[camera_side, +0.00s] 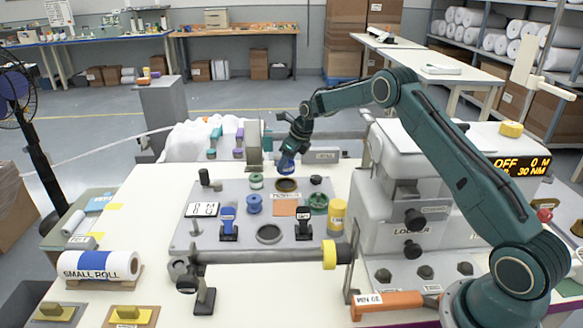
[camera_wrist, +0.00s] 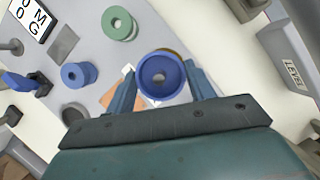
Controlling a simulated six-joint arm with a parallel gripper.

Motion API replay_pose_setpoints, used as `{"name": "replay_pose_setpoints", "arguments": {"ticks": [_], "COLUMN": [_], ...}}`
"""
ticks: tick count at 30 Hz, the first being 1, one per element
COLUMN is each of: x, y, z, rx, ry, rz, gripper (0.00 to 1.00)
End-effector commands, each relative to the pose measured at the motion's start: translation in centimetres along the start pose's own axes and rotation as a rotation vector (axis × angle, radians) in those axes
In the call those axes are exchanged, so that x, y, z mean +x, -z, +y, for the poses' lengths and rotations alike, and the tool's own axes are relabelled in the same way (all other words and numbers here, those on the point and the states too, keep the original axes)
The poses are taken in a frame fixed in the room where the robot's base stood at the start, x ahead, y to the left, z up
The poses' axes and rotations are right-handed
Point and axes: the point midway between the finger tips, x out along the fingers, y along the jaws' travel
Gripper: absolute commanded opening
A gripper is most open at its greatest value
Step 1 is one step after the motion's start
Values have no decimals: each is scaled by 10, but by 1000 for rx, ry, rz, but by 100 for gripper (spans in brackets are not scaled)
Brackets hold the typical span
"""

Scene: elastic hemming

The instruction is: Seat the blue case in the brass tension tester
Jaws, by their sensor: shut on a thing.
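My gripper (camera_side: 289,152) is shut on the blue case (camera_side: 287,166), a round cup-like piece with a hole in its middle. In the wrist view the blue case (camera_wrist: 145,78) sits between the two blue fingers of my gripper (camera_wrist: 160,85). In the side view the case hangs above the brass tension tester (camera_side: 286,185), a round brass-rimmed seat on the grey plate. It appears apart from the seat, with a small gap. In the wrist view only a sliver of brass rim (camera_wrist: 172,51) shows behind the case; the rest is hidden.
A white machine (camera_side: 390,215) stands to the right. A beige upright (camera_side: 254,145) stands behind the plate.

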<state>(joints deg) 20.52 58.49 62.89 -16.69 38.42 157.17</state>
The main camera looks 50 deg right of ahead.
Motion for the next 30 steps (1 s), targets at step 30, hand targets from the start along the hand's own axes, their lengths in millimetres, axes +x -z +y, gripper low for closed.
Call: {"name": "replay_pose_setpoints", "arguments": {"ticks": [30], "x": [34], "y": [14], "z": [0], "rx": [-1], "ry": [0], "rz": [0], "gripper": [37]}}
